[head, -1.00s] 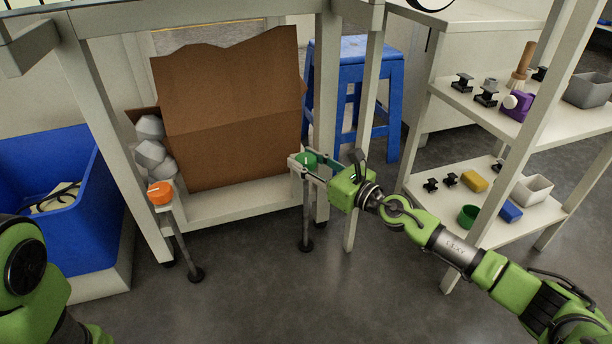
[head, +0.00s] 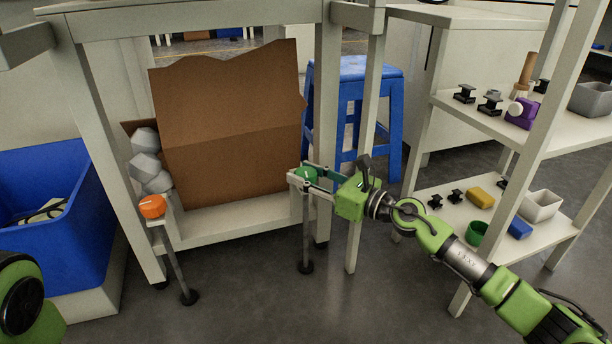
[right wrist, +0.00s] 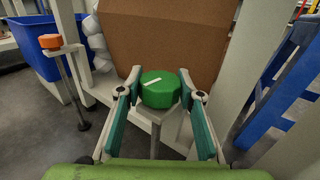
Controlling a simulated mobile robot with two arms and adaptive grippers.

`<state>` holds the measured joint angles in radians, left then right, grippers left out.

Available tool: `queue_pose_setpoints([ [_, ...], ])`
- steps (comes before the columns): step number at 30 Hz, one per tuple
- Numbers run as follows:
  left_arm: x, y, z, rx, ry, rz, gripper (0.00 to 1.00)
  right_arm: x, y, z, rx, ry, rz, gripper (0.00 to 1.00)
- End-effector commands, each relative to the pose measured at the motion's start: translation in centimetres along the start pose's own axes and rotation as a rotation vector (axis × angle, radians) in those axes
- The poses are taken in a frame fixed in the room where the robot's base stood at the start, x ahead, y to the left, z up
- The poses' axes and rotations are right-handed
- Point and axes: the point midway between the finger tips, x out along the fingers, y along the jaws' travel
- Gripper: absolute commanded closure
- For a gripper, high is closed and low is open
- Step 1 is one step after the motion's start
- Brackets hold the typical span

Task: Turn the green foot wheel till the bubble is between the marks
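The green foot wheel (head: 306,175) sits on top of a thin post at the right front of the pale frame. In the right wrist view the green wheel (right wrist: 160,92) carries a white line on its top. My right gripper (head: 303,178) reaches it from the right, one finger on each side. In the right wrist view my right gripper (right wrist: 161,94) is open, with a visible gap between each finger and the wheel. My left gripper is out of view; only part of my left arm shows at lower left. I see no bubble or marks in either view.
An orange wheel (head: 152,206) tops another post at the frame's left. A cardboard box (head: 232,130) and grey lumps (head: 148,160) stand in the frame. A blue bin (head: 55,215) is left, a blue stool (head: 358,70) behind, a loaded shelf (head: 560,130) right.

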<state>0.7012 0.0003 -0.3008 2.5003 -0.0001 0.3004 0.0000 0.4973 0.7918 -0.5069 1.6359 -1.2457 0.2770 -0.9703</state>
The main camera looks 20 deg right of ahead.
Motion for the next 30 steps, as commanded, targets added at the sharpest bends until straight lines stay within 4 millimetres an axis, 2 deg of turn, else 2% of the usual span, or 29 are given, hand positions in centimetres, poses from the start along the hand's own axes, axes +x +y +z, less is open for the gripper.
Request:
queue_pose_setpoints([
  [1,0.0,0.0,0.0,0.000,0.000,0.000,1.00,0.0,0.0,0.1,0.000,-0.002,0.000,0.53],
  [2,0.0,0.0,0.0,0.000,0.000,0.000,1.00,0.0,0.0,0.1,0.000,-0.002,0.000,0.48],
  [14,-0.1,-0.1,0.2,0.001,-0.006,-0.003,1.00,0.0,0.0,0.4,-0.003,-0.002,0.000,0.48],
  [17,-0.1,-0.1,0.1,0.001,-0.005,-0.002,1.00,0.0,0.0,1.4,-0.008,-0.001,0.001,0.48],
  [30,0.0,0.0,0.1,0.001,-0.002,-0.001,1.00,0.0,-0.1,7.9,-0.007,-0.002,-0.001,0.48],
])
